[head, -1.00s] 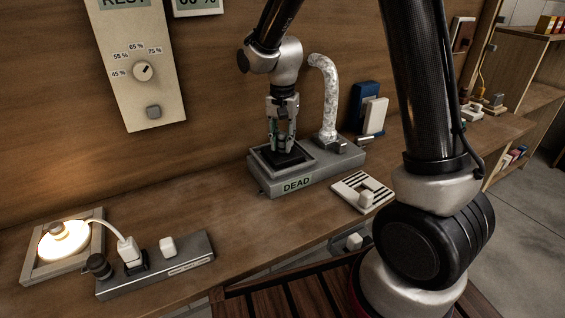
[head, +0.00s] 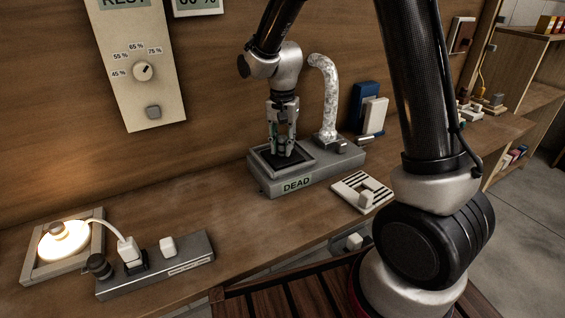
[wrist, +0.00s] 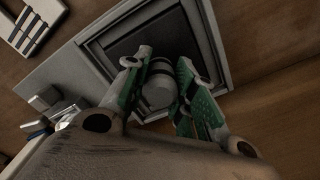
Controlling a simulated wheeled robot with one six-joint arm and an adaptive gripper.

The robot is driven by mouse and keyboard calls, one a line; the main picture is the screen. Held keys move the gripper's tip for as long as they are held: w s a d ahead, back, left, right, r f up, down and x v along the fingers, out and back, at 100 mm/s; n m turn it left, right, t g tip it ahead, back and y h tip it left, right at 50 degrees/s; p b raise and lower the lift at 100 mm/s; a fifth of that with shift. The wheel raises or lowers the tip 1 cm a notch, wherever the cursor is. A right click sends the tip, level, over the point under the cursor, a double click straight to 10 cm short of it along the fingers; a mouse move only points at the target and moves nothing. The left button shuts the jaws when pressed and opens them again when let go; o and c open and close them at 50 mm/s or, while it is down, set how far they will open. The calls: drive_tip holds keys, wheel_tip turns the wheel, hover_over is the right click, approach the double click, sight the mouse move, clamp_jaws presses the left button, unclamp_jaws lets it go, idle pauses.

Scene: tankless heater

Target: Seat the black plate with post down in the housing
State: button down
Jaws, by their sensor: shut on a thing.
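The grey housing (head: 325,172) labelled DEAD stands on the wooden bench near the wall. The black plate (head: 268,159) lies level inside the square rim at the housing's left end, and it also shows in the wrist view (wrist: 135,38). I cannot tell how deep it sits. Its pale round post (wrist: 157,88) stands up between my fingertips. My gripper (head: 281,152) points straight down over the plate, shut on the post; the fingers (wrist: 160,85) flank it in the wrist view and hide part of the plate.
A striped white plate (head: 362,192) lies in front. Blue and white blocks (head: 372,112) stand behind right. A power strip (head: 160,265) and lit lamp (head: 63,240) are left; bench between is clear.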

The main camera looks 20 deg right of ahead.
sight(282, 136)
drive_tip(key=shift+f, duration=0.5)
idle(0.4)
drive_tip(key=c, duration=1.1)
unclamp_jaws()
wheel_tip(282, 136, up, 12)
